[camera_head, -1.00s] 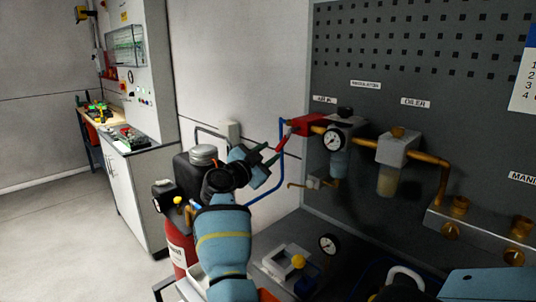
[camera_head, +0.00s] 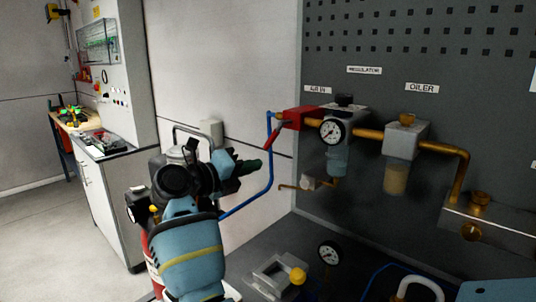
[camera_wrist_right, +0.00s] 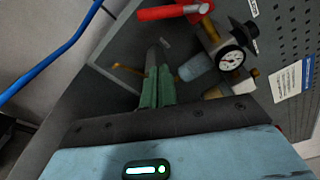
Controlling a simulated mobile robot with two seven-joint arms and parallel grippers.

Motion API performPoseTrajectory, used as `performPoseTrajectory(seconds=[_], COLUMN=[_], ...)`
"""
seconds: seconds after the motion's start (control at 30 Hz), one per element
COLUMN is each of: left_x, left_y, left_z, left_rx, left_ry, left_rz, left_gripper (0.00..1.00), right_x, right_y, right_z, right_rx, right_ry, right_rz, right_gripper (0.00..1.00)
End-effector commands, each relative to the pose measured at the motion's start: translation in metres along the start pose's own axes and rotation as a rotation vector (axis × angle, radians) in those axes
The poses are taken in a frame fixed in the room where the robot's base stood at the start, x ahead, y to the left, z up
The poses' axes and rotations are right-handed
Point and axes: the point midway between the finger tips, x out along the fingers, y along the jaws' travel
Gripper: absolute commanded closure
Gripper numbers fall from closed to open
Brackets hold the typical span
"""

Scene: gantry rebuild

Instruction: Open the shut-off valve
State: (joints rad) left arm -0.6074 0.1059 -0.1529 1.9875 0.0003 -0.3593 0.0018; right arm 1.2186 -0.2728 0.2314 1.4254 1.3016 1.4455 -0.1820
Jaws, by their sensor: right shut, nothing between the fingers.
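The red shut-off valve (camera_head: 301,118) sits on the pipe under the AIR IN label, at the left edge of the dark panel. Its red lever (camera_head: 273,134) slants down and left, beside a blue hose. My right gripper (camera_head: 250,167) is shut and empty, below and left of the lever and apart from it. In the right wrist view the green fingertips (camera_wrist_right: 157,88) are together, and the red valve part (camera_wrist_right: 172,12) shows above them. My left gripper is not in view.
Right of the valve are the regulator with its gauge (camera_head: 332,131), the oiler (camera_head: 402,143) and a brass-fitted manifold (camera_head: 490,222). A blue hose (camera_head: 271,175) runs down close to my right gripper. A yellow knob (camera_head: 298,276) and another gauge (camera_head: 330,252) stand below.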

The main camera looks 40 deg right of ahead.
Motion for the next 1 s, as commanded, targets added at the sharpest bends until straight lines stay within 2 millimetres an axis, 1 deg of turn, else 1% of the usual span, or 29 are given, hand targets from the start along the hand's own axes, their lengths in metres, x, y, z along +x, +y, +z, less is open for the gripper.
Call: performPoseTrajectory(seconds=[0.03, 0.1, 0.27, 0.37, 0.47, 0.57, 1.0], left_x=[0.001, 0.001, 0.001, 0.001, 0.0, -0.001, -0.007], left_y=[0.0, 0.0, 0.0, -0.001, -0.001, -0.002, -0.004], left_z=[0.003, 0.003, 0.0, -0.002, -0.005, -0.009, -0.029], left_rx=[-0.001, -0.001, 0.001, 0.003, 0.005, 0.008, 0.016], left_ry=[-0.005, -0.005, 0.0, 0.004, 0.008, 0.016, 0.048], left_rz=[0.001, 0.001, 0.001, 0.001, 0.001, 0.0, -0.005], left_gripper=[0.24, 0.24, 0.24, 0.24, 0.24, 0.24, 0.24], right_x=[-0.003, -0.005, -0.006, -0.004, 0.004, 0.017, 0.099], right_y=[0.002, 0.001, -0.001, -0.002, -0.003, -0.004, -0.004], right_z=[-0.002, -0.002, -0.003, -0.003, -0.002, -0.003, -0.004], right_rx=[0.04, 0.083, 0.108, 0.107, 0.106, 0.106, 0.106], right_ry=[0.008, 0.015, 0.02, 0.02, 0.02, 0.02, 0.021], right_rz=[0.004, 0.007, 0.009, 0.008, 0.006, 0.005, 0.005], right_gripper=[1.0, 1.0, 1.0, 1.0, 1.0, 1.0, 1.0])
